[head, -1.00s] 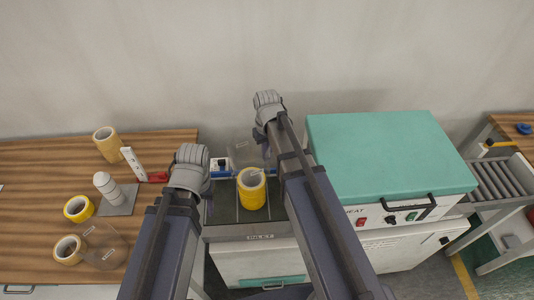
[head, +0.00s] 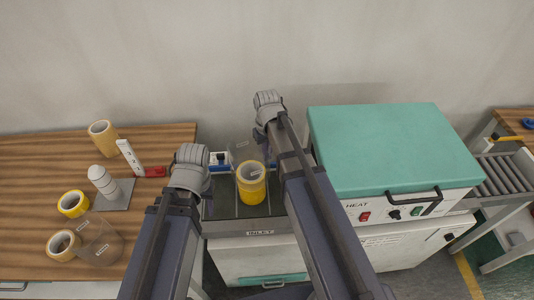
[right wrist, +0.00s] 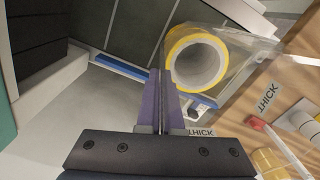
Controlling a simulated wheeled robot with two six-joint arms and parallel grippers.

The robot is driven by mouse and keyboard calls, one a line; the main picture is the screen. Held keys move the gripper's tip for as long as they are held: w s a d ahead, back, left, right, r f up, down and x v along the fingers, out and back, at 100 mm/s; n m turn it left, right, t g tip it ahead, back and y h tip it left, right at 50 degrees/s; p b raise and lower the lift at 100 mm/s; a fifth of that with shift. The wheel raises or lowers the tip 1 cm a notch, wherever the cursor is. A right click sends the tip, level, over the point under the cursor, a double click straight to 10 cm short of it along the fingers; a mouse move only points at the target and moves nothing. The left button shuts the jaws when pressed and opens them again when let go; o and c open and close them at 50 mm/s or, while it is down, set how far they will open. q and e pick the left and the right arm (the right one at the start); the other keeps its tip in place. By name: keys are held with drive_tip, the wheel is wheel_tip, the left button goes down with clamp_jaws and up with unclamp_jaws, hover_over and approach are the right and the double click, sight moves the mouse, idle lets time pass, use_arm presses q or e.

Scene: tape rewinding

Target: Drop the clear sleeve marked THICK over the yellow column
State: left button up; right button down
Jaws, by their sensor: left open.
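The yellow column (head: 252,193) stands upright on the dark inlet bed; its hollow top shows in the right wrist view (right wrist: 180,47). A clear sleeve (right wrist: 235,50) overlaps the column in both views; I cannot tell whether it fully encircles it. A THICK label (right wrist: 268,96) shows beside it in the wrist view. My right gripper (right wrist: 160,100) has its fingers close together beside the column, apparently on the sleeve's thin wall. In the head view my right arm hides its fingers. My left gripper (head: 191,172) is open, left of the column; its fingertips are mostly hidden by its wrist.
Another clear sleeve (head: 101,238) lies on the wooden bench (head: 40,190) at left, with several tape rolls, a white stepped post (head: 103,182) and a red-and-white piece (head: 130,157). The teal-lidded heat box (head: 395,145) stands close right of my right arm.

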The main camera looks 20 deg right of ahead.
use_arm(q)
drive_tip(key=shift+f+b, duration=1.25)
drive_tip(key=shift+f, duration=0.25)
use_arm(e)
drive_tip(key=shift+f, duration=1.45)
use_arm(q)
drive_tip(key=shift+f+b, duration=0.35)
drive_tip(key=shift+b, duration=0.05)
use_arm(e)
drive_tip(key=shift+f, duration=0.4)
